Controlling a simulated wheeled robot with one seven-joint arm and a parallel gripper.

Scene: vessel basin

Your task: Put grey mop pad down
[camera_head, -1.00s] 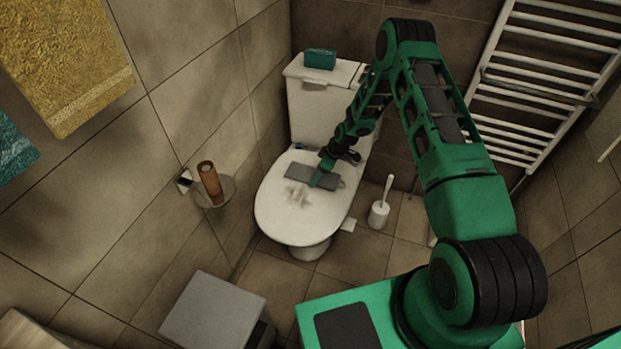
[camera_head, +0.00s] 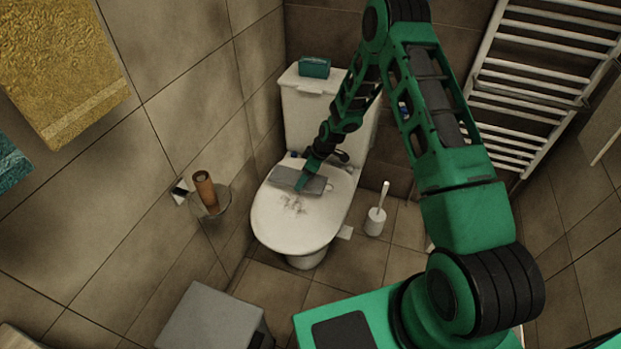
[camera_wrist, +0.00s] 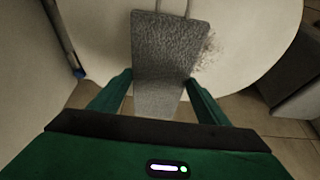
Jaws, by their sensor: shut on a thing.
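The grey mop pad (camera_head: 287,178) is a flat rectangle over the back part of the closed white toilet lid (camera_head: 290,225). In the wrist view the pad (camera_wrist: 170,50) lies between the green fingers of my gripper (camera_wrist: 158,88), which is shut on it.
A teal box (camera_head: 314,67) stands on the toilet cistern (camera_head: 303,105). A toilet brush (camera_head: 375,220) stands on the floor right of the toilet. A paper holder with a brown roll (camera_head: 204,190) is on the left wall. A grey bin (camera_head: 212,318) stands in front.

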